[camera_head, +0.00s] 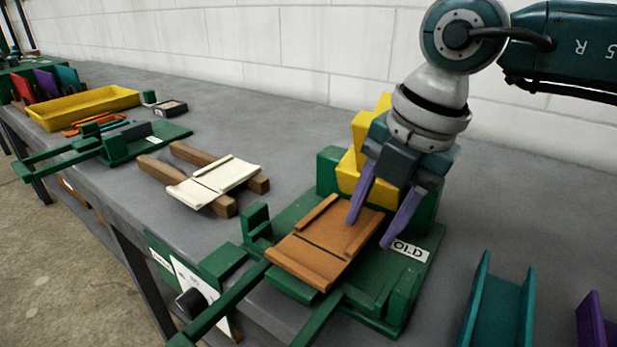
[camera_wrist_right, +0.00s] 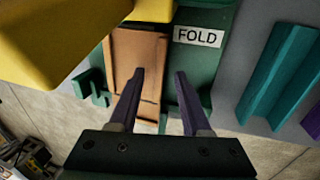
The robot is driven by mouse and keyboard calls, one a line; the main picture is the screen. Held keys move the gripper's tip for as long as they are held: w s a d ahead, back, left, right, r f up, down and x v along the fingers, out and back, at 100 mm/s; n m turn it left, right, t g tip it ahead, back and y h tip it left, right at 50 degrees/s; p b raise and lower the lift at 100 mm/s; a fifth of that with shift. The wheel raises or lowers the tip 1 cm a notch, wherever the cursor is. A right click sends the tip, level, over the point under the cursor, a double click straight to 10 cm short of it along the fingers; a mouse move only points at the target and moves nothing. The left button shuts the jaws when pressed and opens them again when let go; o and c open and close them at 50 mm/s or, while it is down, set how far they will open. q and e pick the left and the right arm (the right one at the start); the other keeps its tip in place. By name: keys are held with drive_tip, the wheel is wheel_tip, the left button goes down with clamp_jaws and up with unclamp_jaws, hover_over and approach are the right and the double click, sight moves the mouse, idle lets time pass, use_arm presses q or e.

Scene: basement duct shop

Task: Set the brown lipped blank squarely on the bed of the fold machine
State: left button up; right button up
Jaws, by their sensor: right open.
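The brown lipped blank (camera_head: 319,245) lies on the green bed of the fold machine (camera_head: 425,262), with a raised lip along each of two opposite sides and a dark line across its middle. Its edges look roughly in line with the bed; I cannot tell whether it is exactly square. The blank also shows in the wrist view (camera_wrist_right: 127,56). My right gripper (camera_head: 370,232) is open with purple fingers pointing down. One finger is over the blank and the other is past its edge, by the FOLD label. Nothing is between the fingers. My left gripper is not in view.
A yellow block-like part (camera_head: 347,180) stands behind the bed, close to my right gripper. A cream blank (camera_head: 213,182) rests on two wooden bars to the left. A teal channel (camera_head: 497,305) stands at right. A yellow tray (camera_head: 85,107) sits far left.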

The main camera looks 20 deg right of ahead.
drive_tip(key=shift+r, duration=0.1)
drive_tip(key=v, duration=0.9)
drive_tip(key=shift+r, duration=0.4)
drive_tip(key=shift+s, duration=0.15)
